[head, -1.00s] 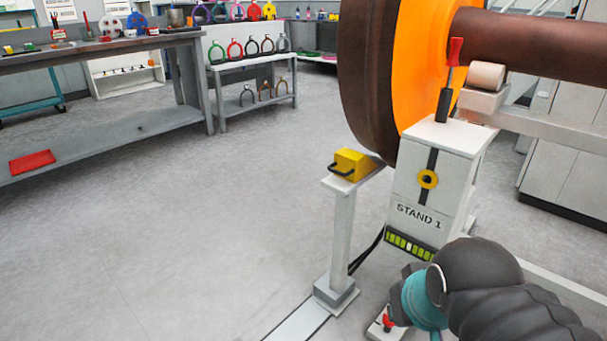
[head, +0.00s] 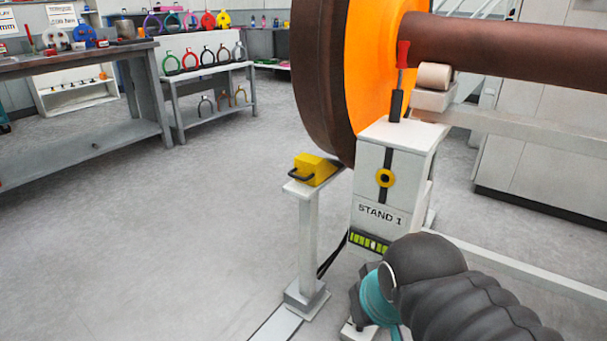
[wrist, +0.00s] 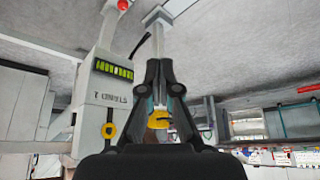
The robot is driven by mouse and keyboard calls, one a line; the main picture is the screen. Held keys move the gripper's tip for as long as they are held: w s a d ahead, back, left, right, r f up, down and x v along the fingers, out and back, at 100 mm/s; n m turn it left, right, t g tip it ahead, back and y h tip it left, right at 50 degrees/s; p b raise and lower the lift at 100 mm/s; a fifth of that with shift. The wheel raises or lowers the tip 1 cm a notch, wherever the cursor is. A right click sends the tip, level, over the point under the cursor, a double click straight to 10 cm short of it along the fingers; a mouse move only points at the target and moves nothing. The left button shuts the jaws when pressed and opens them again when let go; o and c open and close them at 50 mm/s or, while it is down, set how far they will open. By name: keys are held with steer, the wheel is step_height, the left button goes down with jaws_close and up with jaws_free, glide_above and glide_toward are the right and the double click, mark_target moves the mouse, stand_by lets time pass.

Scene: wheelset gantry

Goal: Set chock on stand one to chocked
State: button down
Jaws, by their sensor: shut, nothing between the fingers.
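My gripper (wrist: 158,75) is shut and empty in the wrist view, where the scene shows upside down. The chock (wrist: 159,122) shows there partly hidden behind the fingers. In the head view my gripper is low, in front of the stand's base, its fingertips hard to make out.
A brown axle (head: 500,45) runs right from the wheel. A red-handled tool (head: 402,65) stands upright on the stand's top. A workbench (head: 80,130) and a shelf with coloured rings (head: 215,80) are at the back left. The floor left of the post is clear.

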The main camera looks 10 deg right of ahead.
steer(key=w+a+f+n+t+b, duration=0.15)
steer(key=w+f, duration=0.25)
steer(key=w, duration=0.4)
steer(key=w+a+f+n+y+b, duration=0.1)
steer(key=w+a+f+n, duration=0.15)
steer(key=w+f, duration=0.4)
steer(key=w+a+f+n+t+b, duration=0.1)
steer(key=w+f+n+b, duration=0.15)
steer(key=w, duration=0.75)
steer(key=w+r+n+t, duration=0.3)
steer(key=w+n+t, duration=0.25)
steer(key=w, duration=0.25)
steer(key=w+r+n+t, duration=0.1)
steer(key=r+n+t, duration=0.1)
steer(key=r, duration=0.3)
steer(key=w+r+n+t+h, duration=0.1)
steer(key=w+r+n+t, duration=0.1)
steer(key=r+n, duration=0.2)
steer(key=shift+d+r, duration=0.45)
steer(key=shift+r, duration=0.3)
steer(key=shift+w, duration=0.1)
